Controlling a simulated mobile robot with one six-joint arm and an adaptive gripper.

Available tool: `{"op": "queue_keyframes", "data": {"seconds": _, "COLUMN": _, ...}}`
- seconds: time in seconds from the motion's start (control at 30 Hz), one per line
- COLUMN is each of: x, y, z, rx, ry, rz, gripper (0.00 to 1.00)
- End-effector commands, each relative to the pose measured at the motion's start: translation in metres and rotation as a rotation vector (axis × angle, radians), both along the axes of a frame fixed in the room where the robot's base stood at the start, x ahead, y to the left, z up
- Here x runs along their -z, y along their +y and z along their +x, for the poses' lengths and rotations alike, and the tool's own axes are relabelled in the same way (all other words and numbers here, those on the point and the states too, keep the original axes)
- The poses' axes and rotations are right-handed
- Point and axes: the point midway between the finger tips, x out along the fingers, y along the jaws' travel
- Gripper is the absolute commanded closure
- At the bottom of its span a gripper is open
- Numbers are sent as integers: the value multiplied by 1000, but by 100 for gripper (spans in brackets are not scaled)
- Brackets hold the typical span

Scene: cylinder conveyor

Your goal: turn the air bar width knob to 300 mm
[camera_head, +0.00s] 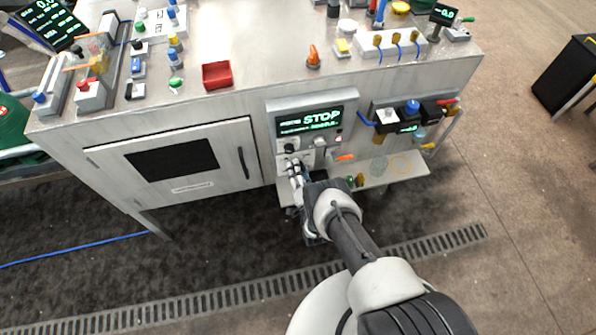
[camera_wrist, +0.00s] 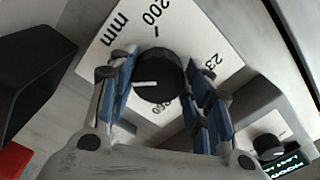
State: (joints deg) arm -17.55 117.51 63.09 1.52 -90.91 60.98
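The air bar width knob (camera_wrist: 160,76) is black with a white pointer line. In the wrist view the line points left. Its white dial plate (camera_wrist: 185,28) shows "mm" and "200" above, "23" partly cut off at right, and "260" below. The dial left of the knob is hidden behind a finger. My gripper (camera_wrist: 158,68) has one blue-padded finger on each side of the knob, close to its edge. I cannot tell whether the pads touch it. In the head view my gripper (camera_head: 296,170) is at the panel's lower left.
The panel screen (camera_head: 316,120) reads "STOP". A second black knob (camera_wrist: 269,147) sits at the wrist view's lower right. A cabinet door (camera_head: 205,165) is to the left.

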Motion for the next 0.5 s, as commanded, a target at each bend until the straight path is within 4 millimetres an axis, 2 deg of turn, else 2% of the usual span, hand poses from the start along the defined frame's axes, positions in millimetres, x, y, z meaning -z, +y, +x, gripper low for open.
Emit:
{"op": "queue_keyframes", "data": {"seconds": 0.2, "x": 1, "y": 0, "z": -1, "rx": 0, "ry": 2, "rz": -2, "gripper": 38}}
{"op": "queue_keyframes", "data": {"seconds": 0.5, "x": 2, "y": -1, "z": -2, "rx": -1, "ry": 4, "rz": -3, "gripper": 38}}
